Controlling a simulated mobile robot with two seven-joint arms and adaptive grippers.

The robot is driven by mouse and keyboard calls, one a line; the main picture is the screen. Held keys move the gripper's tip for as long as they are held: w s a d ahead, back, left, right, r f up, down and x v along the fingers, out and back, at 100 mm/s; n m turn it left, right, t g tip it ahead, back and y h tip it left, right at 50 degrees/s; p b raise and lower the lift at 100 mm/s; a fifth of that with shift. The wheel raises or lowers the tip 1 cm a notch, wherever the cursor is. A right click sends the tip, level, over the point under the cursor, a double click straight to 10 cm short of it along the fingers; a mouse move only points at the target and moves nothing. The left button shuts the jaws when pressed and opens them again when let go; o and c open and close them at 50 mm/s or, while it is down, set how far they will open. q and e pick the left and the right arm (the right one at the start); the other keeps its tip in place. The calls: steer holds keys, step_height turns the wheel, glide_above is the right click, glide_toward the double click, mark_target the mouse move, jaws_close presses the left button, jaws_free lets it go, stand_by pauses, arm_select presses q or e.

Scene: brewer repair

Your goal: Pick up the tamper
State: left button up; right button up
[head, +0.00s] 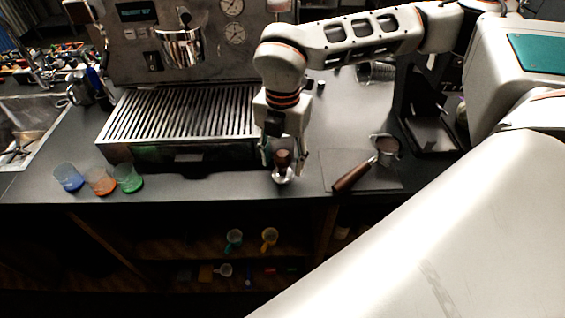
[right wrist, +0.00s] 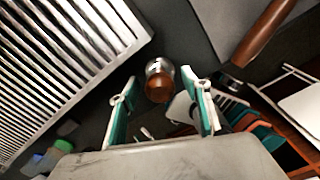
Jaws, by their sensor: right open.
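The tamper (head: 283,173) has a dark brown handle and a silver base. It stands upright on the dark counter near its front edge, just right of the espresso machine's drip tray. My right gripper (head: 282,158) points down over it, with the fingers on either side of the handle. In the right wrist view the tamper (right wrist: 158,81) shows between and slightly beyond the tips of the open gripper (right wrist: 158,86), with gaps on both sides. My left gripper is out of view.
A portafilter (head: 354,176) with a brown handle lies on a mat (head: 330,160) to the right. The slatted drip tray (head: 185,115) is on the left. Blue, orange and green cups (head: 128,178) stand at the front left. Shelves below hold several small items.

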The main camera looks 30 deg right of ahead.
jaws_close()
steer(key=shift+r, duration=0.1)
